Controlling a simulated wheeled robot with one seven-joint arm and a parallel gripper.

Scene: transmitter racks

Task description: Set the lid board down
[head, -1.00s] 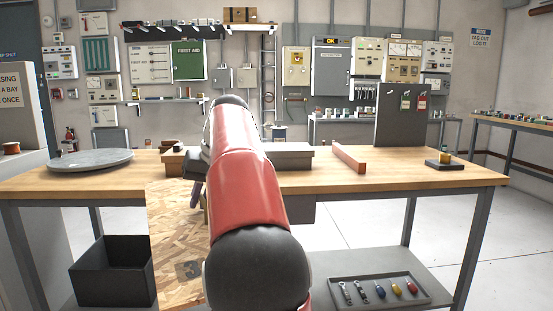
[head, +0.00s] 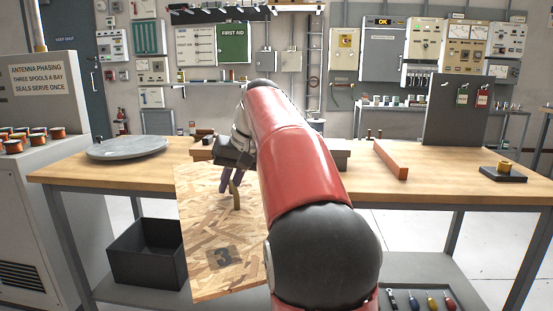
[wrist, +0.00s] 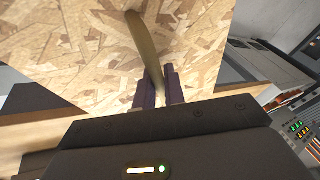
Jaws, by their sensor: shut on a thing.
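The lid board (head: 222,245) is a flat sheet of pressed wood chips with a dark number stencil near its lower edge. It hangs tilted in front of the wooden bench's (head: 425,180) front edge in the head view. My gripper (head: 230,187) is shut on the board's upright handle, a thin olive-brown bar. In the wrist view the handle runs up from between my fingertips (wrist: 159,92) to the board's face (wrist: 80,50). My red arm hides part of the board's right side and the bench behind it.
A round grey disc (head: 127,148) lies on the bench's left end. An orange-brown bar (head: 390,159) and a dark block with a brass piece (head: 503,173) are at right. A black open bin (head: 147,262) and a tool tray (head: 425,301) are below. A cabinet with spools (head: 35,220) stands left.

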